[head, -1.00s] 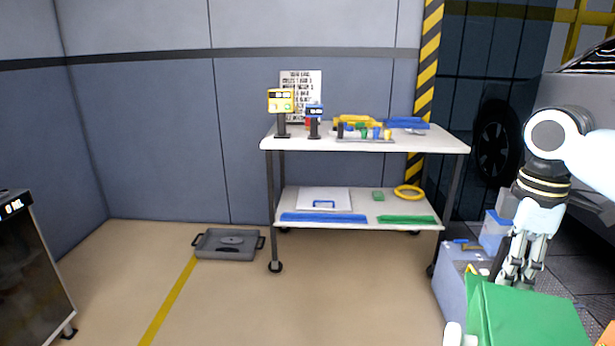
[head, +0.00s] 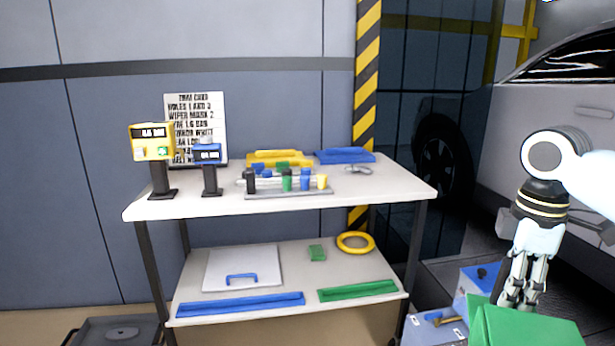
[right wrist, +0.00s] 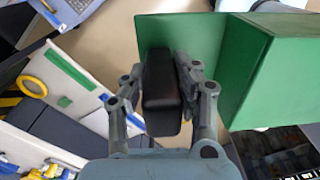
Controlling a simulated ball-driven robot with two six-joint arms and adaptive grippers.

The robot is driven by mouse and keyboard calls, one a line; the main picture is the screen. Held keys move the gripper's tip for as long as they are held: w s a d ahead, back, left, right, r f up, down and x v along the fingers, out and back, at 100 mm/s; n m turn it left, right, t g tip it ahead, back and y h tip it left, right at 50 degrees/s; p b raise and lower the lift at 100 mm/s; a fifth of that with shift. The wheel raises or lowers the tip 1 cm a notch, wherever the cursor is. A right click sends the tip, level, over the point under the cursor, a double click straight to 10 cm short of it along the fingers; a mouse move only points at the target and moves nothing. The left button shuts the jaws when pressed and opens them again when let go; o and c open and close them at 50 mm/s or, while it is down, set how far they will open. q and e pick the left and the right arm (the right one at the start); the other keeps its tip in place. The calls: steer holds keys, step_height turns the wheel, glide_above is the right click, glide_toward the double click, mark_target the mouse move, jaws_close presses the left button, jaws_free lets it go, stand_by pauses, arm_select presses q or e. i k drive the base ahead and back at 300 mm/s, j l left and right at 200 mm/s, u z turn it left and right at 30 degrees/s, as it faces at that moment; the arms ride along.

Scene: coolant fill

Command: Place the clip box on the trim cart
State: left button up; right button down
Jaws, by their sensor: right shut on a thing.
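My right gripper (head: 513,296) hangs at the lower right of the head view and is shut on a green box, taken to be the clip box (head: 532,328). The box is cut off by the bottom edge there. In the right wrist view the fingers close around a dark block (right wrist: 162,95) beside the green box (right wrist: 262,62); whether this block is the box's handle I cannot tell. The trim cart (head: 385,190) is a white two-shelf cart left of the gripper. The box is apart from it. My left gripper is not in view.
The top shelf holds a yellow device (head: 153,143), a blue device (head: 207,153), a sign (head: 195,110), a rack of coloured pieces (head: 290,191) and trays. Bare top shows at the front and right. The lower shelf holds a yellow ring (head: 356,243). A blue box (head: 480,275) stands near the gripper.

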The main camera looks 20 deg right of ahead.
mark_target(375, 183)
steer(key=i+l+z, duration=0.2)
steer(key=i, duration=0.85)
steer(key=i+l+z, duration=0.2)
steer(key=i, duration=0.9)
